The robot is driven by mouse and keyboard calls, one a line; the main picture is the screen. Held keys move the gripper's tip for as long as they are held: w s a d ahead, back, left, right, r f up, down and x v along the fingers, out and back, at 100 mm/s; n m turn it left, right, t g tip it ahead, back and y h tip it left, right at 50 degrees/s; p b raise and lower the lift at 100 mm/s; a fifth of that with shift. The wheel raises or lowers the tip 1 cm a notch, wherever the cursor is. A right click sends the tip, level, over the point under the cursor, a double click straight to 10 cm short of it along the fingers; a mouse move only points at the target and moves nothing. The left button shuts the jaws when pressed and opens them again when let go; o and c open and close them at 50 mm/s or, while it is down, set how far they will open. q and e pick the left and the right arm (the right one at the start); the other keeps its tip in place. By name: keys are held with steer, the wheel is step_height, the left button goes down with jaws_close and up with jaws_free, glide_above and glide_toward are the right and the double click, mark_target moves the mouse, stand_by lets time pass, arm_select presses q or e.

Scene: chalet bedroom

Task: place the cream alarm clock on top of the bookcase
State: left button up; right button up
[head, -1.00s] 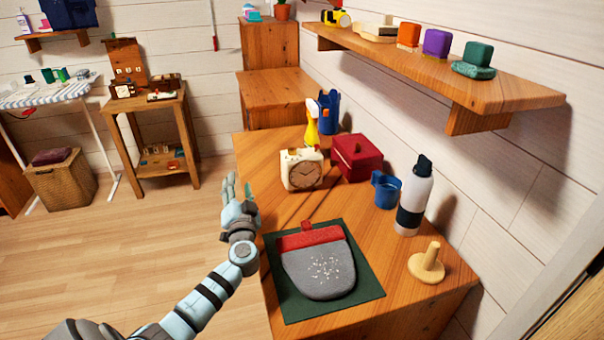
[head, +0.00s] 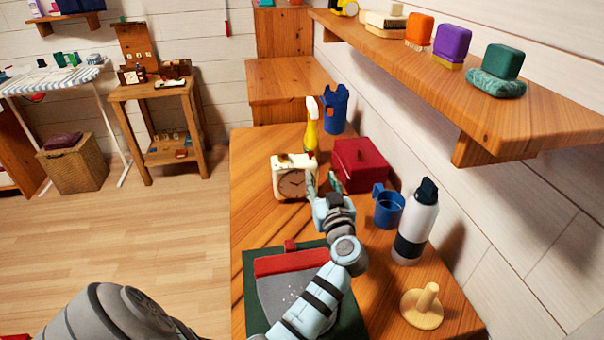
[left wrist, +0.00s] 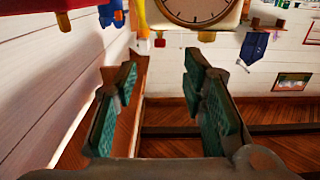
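The cream alarm clock (head: 293,178) stands upright on the wooden desk (head: 250,215), its brown round face towards me. My left gripper (head: 324,184) is just right of the clock and in front of it, apparently not holding it. In the left wrist view the gripper's fingers (left wrist: 160,80) are apart with nothing between them. The clock (left wrist: 197,12) shows there at the top edge, beyond the fingertips and partly cut off. A stepped wooden unit (head: 285,80) stands behind the desk; I cannot tell if it is the bookcase. My right gripper is not in view.
A red box (head: 361,165), blue mug (head: 388,208), bottle (head: 416,222) and wooden peg (head: 424,308) are right of my left arm. A yellow spray bottle (head: 311,135) and blue vase (head: 334,110) stand behind the clock. A wall shelf (head: 480,90) overhangs the right side.

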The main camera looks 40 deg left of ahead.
mark_target(312, 155)
arm_select(q)
steer(key=x, duration=0.9)
steer(key=shift+w+a+r, duration=0.2)
steer(key=shift+w+a, duration=0.05)
steer(key=shift+w, duration=0.05)
steer(key=shift+w+a, duration=0.2)
steer(key=shift+a, duration=0.15)
jaws_close()
steer(key=shift+r, duration=0.1)
